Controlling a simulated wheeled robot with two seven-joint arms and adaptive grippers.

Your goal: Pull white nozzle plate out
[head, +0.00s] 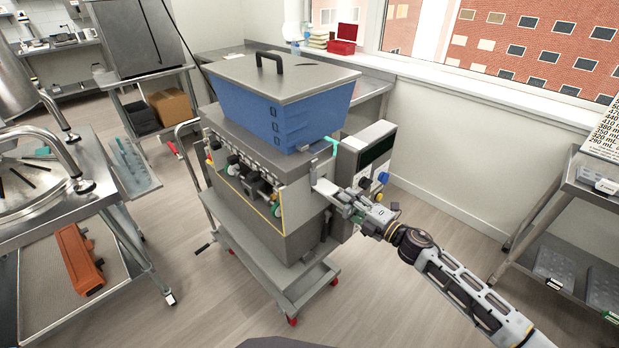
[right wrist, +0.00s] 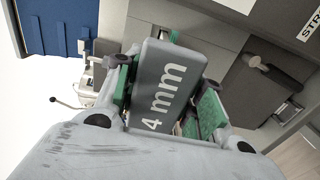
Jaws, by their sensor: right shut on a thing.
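The white nozzle plate (head: 324,187) sticks out of the right side of the depositor (head: 262,155). In the right wrist view its light grey end (right wrist: 163,82) is marked "4 mm". My right gripper (head: 343,197) is shut on this end, with green-padded fingers on either side of it. The rest of the plate is hidden, so I cannot tell how much is inside the machine. The depositor carries a blue hopper (head: 284,112) with a grey lid. My left gripper is not in view.
A control box (head: 366,155) with a dark screen and knobs stands just behind my right gripper. The depositor rests on a wheeled cart (head: 262,270). A shelf rack (head: 572,215) stands at the right; the floor between is clear apart from my arm.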

